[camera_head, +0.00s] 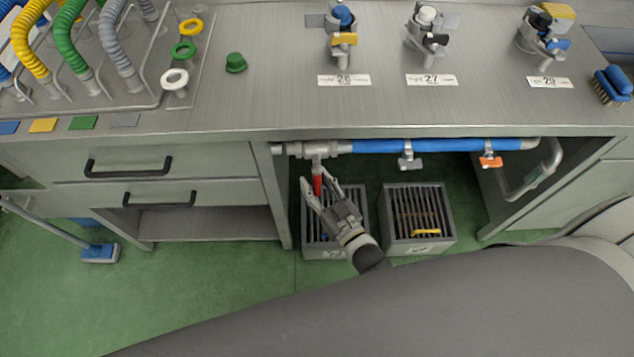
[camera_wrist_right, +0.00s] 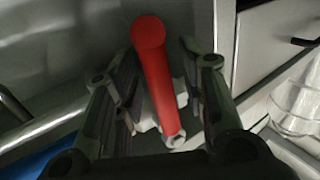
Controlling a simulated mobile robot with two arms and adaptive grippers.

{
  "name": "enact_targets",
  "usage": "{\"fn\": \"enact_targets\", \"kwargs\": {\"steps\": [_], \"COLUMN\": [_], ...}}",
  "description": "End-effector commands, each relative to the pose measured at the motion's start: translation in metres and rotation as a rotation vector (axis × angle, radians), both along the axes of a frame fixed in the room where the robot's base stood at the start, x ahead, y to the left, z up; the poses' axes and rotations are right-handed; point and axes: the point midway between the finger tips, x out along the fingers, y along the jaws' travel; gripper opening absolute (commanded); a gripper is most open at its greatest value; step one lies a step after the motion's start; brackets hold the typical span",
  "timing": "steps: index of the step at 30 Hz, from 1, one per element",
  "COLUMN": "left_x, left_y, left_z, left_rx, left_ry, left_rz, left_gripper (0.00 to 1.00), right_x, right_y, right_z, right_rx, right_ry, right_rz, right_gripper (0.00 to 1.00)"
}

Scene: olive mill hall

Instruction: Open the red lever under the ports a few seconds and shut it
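The red lever (camera_head: 317,184) hangs down from the metal pipe fitting (camera_head: 318,152) under the counter, below the port labelled 26 (camera_head: 343,38). My right gripper (camera_head: 315,177) is below the fitting, with its fingers spread around the lever. In the right wrist view the red lever (camera_wrist_right: 157,75) stands between the fingers of the right gripper (camera_wrist_right: 159,52), with a gap visible on each side. Its round end shows at the top. The right gripper is open and I see no firm contact. The lower part of the lever is partly hidden by the fingers in the head view. My left gripper is not in view.
Two slatted crates (camera_head: 388,245) stand on the green floor below. Drawers (camera_head: 225,160) close off the left side; the counter edge (camera_head: 450,131) is above.

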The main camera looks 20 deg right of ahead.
Motion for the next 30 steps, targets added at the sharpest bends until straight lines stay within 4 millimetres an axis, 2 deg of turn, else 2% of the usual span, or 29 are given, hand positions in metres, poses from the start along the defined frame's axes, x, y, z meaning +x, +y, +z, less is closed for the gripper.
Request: {"fn": "enact_targets", "kwargs": {"steps": [5,14,25,30], "left_x": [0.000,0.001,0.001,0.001], "left_y": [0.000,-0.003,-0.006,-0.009], "left_z": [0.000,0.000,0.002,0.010], "left_rx": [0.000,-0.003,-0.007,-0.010], "left_ry": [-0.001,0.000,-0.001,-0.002], "left_rz": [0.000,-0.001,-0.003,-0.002], "left_gripper": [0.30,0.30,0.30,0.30], "right_x": [0.000,0.000,0.000,0.000], "right_y": [0.000,0.000,-0.002,-0.018], "right_z": [0.000,0.000,0.001,0.003], "right_rx": [0.000,0.000,-0.007,-0.049], "right_ry": [0.000,0.000,0.002,0.014], "right_rz": [0.000,0.000,0.000,-0.001], "right_gripper": [0.38,0.01,0.00,0.00]}}
